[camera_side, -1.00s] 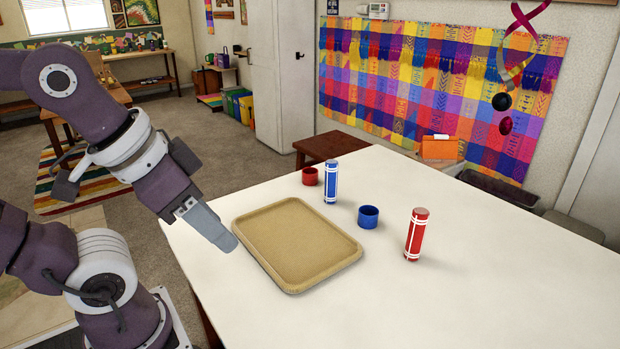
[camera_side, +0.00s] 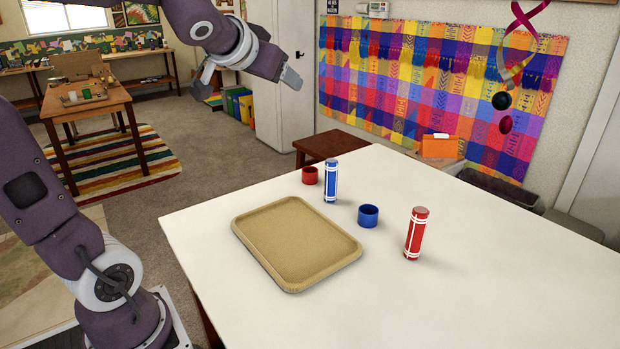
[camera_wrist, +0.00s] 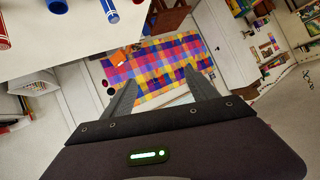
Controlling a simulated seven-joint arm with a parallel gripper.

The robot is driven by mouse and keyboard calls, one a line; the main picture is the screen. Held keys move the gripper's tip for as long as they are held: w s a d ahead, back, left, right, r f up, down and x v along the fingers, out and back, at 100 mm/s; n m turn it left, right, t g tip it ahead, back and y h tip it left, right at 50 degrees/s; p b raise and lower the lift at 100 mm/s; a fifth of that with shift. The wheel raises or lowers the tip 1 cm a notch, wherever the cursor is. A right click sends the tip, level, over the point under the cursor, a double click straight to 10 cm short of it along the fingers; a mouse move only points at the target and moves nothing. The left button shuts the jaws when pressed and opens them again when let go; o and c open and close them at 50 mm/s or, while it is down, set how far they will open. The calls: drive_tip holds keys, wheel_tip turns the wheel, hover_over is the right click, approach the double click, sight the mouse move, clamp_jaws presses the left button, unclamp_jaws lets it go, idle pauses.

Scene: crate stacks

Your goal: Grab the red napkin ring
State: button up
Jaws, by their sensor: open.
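The red napkin ring (camera_side: 310,175) sits upright on the white table near its far edge, just left of and behind a blue cylinder (camera_side: 331,181) with white bands. A sliver of red at the top edge of the wrist view (camera_wrist: 138,2) appears to be the ring. My gripper (camera_side: 291,79) is raised high above the table's far side, well apart from the ring. In the wrist view my gripper (camera_wrist: 160,77) shows two spread fingers with nothing between them.
A blue ring (camera_side: 368,216) and a red cylinder (camera_side: 415,234) with white bands stand to the right. An empty tan tray (camera_side: 338,266) lies at the table's left. A dark red stool (camera_side: 325,148) stands behind the table. The table's right side (camera_side: 520,270) is bare.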

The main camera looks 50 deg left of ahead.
sight(316, 170)
drive_tip(key=w+a+f+m+t+h, duration=0.2)
drive_tip(key=w+a+f+t, duration=0.1)
drive_tip(key=w+a, duration=0.85)
drive_tip(key=f+h, duration=0.1)
drive_tip(key=f, duration=0.7)
drive_tip(key=w+a+f+h, duration=0.1)
drive_tip(key=f, duration=0.8)
drive_tip(key=f+m+h, duration=0.1)
drive_tip(key=f+h, duration=0.1)
drive_tip(key=f, duration=0.7)
drive_tip(key=shift+w+a+f, duration=0.1)
drive_tip(key=shift+w+a, duration=0.2)
drive_tip(key=shift+a, duration=0.1)
drive_tip(key=x, duration=0.7)
drive_tip(key=shift+a+f, duration=0.15)
drive_tip(key=shift+f, duration=0.1)
drive_tip(key=shift+r, duration=0.1)
drive_tip(key=c, duration=1.5)
